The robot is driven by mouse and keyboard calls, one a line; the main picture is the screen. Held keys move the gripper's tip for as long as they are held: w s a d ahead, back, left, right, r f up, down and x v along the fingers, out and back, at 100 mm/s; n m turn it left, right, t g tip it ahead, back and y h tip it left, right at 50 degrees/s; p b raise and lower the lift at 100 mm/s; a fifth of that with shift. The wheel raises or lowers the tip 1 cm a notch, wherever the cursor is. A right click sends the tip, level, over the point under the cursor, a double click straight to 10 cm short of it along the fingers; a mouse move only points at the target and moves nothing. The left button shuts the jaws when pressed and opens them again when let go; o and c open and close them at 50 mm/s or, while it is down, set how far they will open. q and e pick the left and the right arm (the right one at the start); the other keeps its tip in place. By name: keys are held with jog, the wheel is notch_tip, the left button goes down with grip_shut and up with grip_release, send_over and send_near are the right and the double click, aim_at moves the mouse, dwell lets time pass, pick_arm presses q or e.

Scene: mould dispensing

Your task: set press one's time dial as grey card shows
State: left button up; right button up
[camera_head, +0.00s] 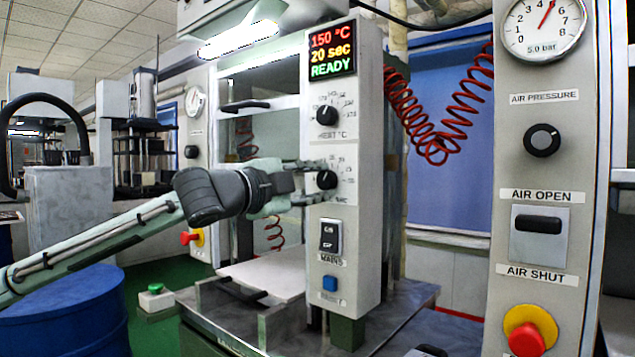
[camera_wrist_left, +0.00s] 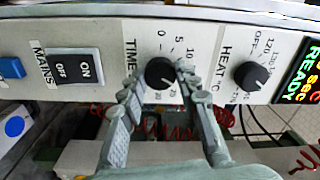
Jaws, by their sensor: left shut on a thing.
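Press one's time dial (camera_head: 326,180) is a round black knob on the grey panel, below the heat dial (camera_head: 326,115). In the left wrist view the time dial (camera_wrist_left: 160,73) sits beside its TIME label, with printed numbers around it. My left gripper (camera_head: 311,181) has its fingers on either side of the time dial and is shut on it. The fingers hide part of the scale, and I cannot read the pointer surely. The display (camera_head: 332,50) shows 150 °C, 20 sec and READY. No grey card is clearly visible. My right gripper is out of view.
Below the time dial are the mains switch (camera_head: 330,236) and a blue button (camera_head: 330,284). An air panel (camera_head: 540,120) with a gauge, knob, lever and red stop button stands at the right. A red coiled hose (camera_head: 430,140) hangs behind. A blue drum (camera_head: 75,315) stands lower left.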

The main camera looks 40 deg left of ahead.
pick_arm(q)
jog(key=o, duration=1.2)
jog(key=shift+c, duration=0.2)
jog(key=shift+s+d+r, duration=0.2)
jog(key=shift+s+d, duration=0.05)
jog(key=shift+s, duration=0.05)
jog(key=s+a, duration=0.1)
jog(key=s, duration=1)
jog(key=shift+s+a+f, duration=0.2)
jog(key=shift+a+f, duration=0.05)
jog(key=shift+f, duration=0.15)
